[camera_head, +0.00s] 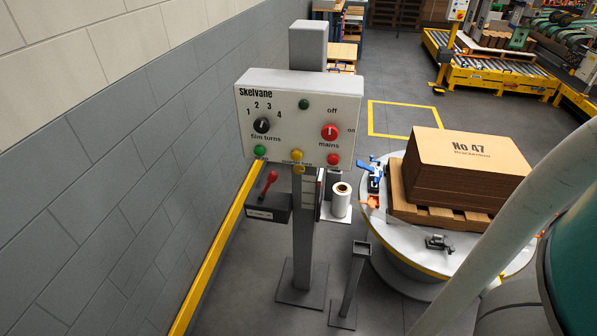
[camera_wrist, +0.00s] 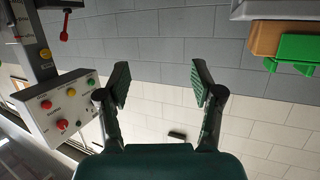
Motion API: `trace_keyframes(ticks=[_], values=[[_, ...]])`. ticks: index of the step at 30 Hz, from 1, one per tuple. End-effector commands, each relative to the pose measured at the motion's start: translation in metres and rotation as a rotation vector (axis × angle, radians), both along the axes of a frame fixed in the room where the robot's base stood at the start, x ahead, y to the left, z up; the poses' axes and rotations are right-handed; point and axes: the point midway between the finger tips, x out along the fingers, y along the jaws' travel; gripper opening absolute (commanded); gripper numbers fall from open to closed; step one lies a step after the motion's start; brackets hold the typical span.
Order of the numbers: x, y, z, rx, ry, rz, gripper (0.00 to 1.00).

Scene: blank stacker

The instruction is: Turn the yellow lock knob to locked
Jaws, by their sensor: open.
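In the head view a yellow round knob (camera_head: 299,169) sits on the grey post just below the Skelvane panel (camera_head: 285,90). A yellow round button (camera_head: 297,156) sits just above it on the panel's lower edge; its label is too small to read. A yellow knob on the post (camera_wrist: 45,53) also shows at the left of the wrist view, above the tilted panel (camera_wrist: 75,112). The knob's pointer and setting cannot be made out. My gripper (camera_wrist: 160,83) is open and empty in the wrist view, right of the panel and apart from it, with the block wall behind.
The panel also has a black film turns knob (camera_head: 262,125) and a red mains knob (camera_head: 329,132). A red-handled lever (camera_head: 269,183) is below left. A turntable (camera_head: 418,246) with stacked cardboard (camera_head: 465,165) stands right. A block wall (camera_head: 130,150) is at left.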

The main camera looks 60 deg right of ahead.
Motion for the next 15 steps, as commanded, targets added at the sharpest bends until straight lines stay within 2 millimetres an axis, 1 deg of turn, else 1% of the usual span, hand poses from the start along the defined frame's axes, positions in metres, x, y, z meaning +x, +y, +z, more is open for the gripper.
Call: trace_keyframes(ticks=[4, 8, 11, 15], values=[[0.031, -0.005, -0.030, 0.002, 0.016, -0.031, 0.66], [0.064, -0.017, -0.057, 0.002, 0.039, -0.082, 0.66], [0.092, -0.031, -0.075, -0.001, 0.054, -0.135, 0.66], [0.132, -0.057, -0.094, -0.006, 0.065, -0.229, 0.66]])
